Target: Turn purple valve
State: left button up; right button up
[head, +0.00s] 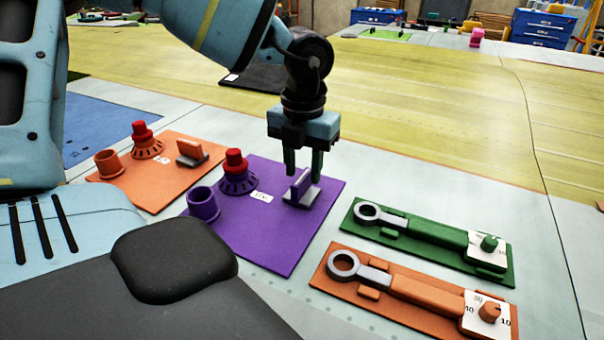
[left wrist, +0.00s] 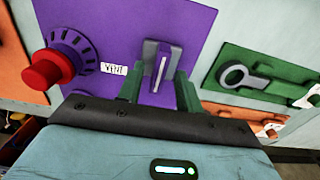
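A purple panel (head: 275,240) lies on the pale surface. Near its far right corner stands a purple valve handle (head: 300,184) on a grey base; the handle also shows in the left wrist view (left wrist: 162,66). My left gripper (head: 303,173) points down over the handle, its fingers apart. In the left wrist view its green fingers (left wrist: 160,88) stand to either side of the handle, with gaps visible; contact cannot be told. A red knob (head: 235,160) on a purple dial and a purple cup (head: 203,203) share the panel. My right gripper is not in view.
An orange panel (head: 130,190) with a red knob, cup and handle lies to the left. A green board (head: 420,242) and an orange board (head: 400,292), each with a wrench-like tool, lie to the right. A black mat (head: 258,78) lies behind my left gripper.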

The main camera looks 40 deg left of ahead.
pick_arm(q)
jog(key=shift+f, duration=1.25)
grip_shut()
